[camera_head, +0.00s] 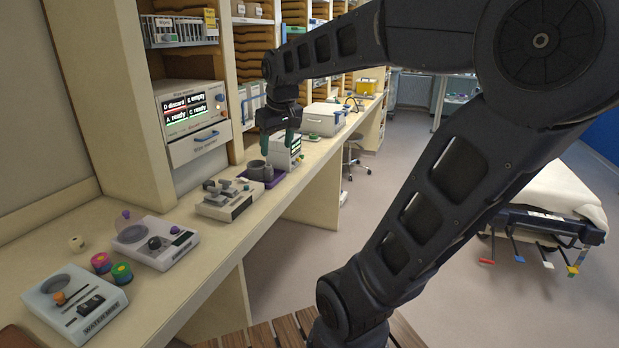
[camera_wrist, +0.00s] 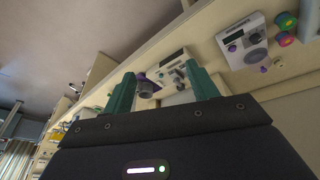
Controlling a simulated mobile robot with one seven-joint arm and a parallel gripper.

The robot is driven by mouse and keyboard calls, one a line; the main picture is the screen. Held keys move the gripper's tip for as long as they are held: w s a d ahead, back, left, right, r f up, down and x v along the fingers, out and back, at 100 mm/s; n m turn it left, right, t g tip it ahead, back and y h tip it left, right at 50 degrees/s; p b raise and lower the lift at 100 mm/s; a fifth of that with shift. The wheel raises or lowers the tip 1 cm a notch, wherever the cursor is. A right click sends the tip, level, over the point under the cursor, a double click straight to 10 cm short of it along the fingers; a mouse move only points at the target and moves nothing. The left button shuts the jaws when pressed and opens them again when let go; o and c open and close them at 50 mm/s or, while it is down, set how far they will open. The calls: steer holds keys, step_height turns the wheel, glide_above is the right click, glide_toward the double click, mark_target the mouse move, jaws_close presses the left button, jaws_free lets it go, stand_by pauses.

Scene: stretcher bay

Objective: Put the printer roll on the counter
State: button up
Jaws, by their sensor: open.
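A small cream roll (camera_head: 77,243), which looks like the printer roll, stands on the counter (camera_head: 40,250) at the left in the head view, near the wall.
A labelled machine (camera_head: 192,115) sits in the shelving. A stretcher (camera_head: 560,200) stands right. Bare counter lies between devices.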

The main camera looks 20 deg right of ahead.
steer(key=s+d+f+m, duration=0.3)
steer(key=s+d+f, duration=0.2)
steer(key=s, duration=0.5)
steer(key=shift+s+f+t, duration=0.2)
steer(key=shift+f+t, duration=0.2)
steer(key=shift+f, duration=0.3)
stand_by(0.6)
